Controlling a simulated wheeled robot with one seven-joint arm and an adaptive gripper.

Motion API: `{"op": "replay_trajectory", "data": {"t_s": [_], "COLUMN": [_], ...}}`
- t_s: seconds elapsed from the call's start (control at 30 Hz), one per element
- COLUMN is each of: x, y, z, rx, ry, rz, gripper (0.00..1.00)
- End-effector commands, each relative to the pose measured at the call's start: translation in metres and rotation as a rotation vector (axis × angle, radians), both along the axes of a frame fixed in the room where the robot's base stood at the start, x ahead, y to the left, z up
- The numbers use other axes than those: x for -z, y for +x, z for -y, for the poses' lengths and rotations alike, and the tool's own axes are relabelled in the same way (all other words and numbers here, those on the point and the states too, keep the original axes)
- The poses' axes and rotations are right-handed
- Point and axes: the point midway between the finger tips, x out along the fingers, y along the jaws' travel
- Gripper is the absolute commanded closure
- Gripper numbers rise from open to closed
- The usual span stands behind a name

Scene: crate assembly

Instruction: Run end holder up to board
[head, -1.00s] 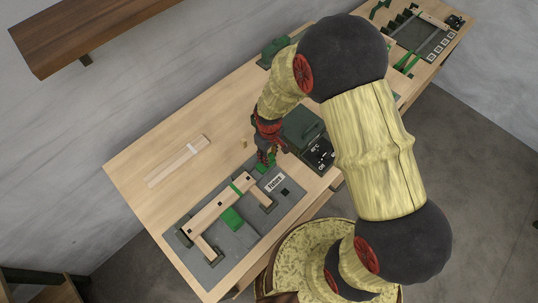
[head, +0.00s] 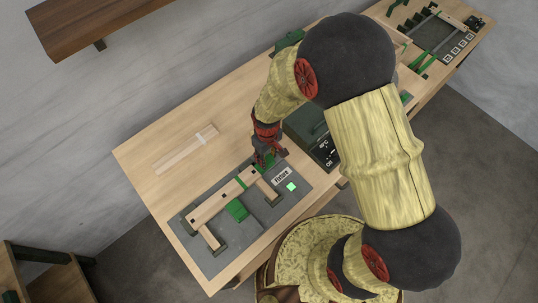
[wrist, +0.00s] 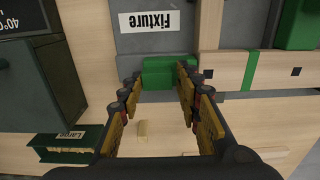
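The end holder (wrist: 165,72), a green block, sits on the grey fixture plate between and just beyond my fingertips in the wrist view. The wooden board (wrist: 222,70) lies to its right, with its end close to the holder; the right finger partly hides the holder, and contact cannot be made out. In the head view the board (head: 215,202) lies on the fixture with a green strip across it. My gripper (wrist: 160,76) is low over the holder, its fingers apart. The right fingertip overlaps the holder's front. In the head view my gripper (head: 268,161) is at the board's far end.
A square light (head: 291,187) beside the "Fixture" label (head: 281,176) glows green. A dark green box (head: 305,125) stands close to the right of my gripper. A pale wooden strip (head: 187,150) lies on the table at the left. A green "Large" bin (wrist: 70,146) is at lower left.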

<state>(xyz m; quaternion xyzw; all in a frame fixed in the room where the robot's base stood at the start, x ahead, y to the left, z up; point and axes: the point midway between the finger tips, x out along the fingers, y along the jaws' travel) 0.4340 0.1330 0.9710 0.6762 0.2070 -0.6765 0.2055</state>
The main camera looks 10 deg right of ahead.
Motion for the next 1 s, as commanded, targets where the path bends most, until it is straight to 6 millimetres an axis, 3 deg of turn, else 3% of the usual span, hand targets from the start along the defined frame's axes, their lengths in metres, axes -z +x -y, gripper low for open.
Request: {"op": "replay_trajectory", "data": {"t_s": [0.23,0.6,0.77,1.0], "x": [0.000,-0.004,-0.025,-0.074], "y": [0.000,0.001,0.002,0.002], "z": [0.001,0.001,0.000,0.000], "rx": [-0.001,-0.001,-0.001,-0.001], "ry": [-0.001,0.000,0.001,0.001], "rz": [-0.001,0.001,0.004,0.004], "gripper": [0.54,0.53,0.53,0.53]}}
